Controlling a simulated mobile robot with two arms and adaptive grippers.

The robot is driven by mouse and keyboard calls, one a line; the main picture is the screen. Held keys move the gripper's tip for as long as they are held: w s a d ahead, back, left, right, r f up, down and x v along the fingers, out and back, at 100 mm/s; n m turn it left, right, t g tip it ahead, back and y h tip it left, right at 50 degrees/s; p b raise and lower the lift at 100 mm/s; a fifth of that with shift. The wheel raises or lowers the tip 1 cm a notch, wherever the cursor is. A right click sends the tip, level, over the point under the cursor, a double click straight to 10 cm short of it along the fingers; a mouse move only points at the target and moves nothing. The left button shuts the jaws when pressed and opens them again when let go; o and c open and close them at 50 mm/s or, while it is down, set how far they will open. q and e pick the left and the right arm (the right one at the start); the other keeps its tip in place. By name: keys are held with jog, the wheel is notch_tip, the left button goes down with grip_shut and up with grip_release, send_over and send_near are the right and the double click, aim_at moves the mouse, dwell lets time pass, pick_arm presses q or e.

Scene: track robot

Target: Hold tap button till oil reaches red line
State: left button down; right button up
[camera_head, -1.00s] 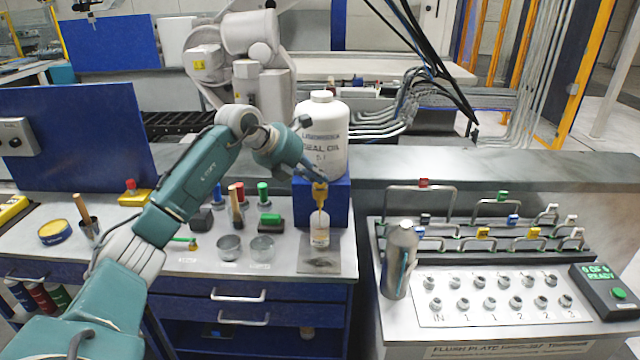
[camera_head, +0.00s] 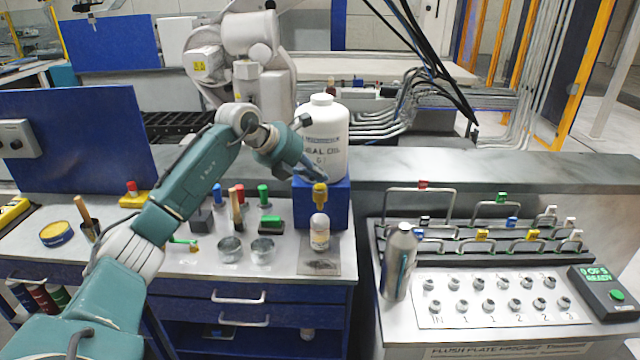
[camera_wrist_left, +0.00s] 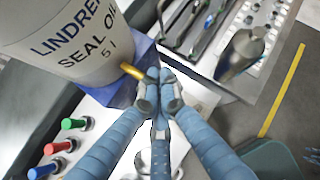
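A large white seal oil container (camera_head: 322,140) stands on a blue block (camera_head: 335,205), with a yellow tap (camera_head: 320,192) at its front. A small bottle (camera_head: 320,232) with yellowish contents stands upright under the tap; its red line is too small to make out. My left gripper (camera_head: 318,178) is at the top of the tap, its fingers drawn together and empty. In the left wrist view, the fingertips (camera_wrist_left: 160,80) are right beside the yellow tap (camera_wrist_left: 134,71); contact with the button cannot be told. No oil stream shows. My right gripper is out of view.
Two metal cups (camera_head: 262,249) and several colour-capped items stand left of the bottle. A display box (camera_head: 600,292) sits at far right.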

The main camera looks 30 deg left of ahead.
aim_at(318, 187)
pick_arm(q)
jog(key=shift+r, duration=0.35)
notch_tip(318, 187, up, 5)
jog(key=p, duration=0.4)
dwell(0.4)
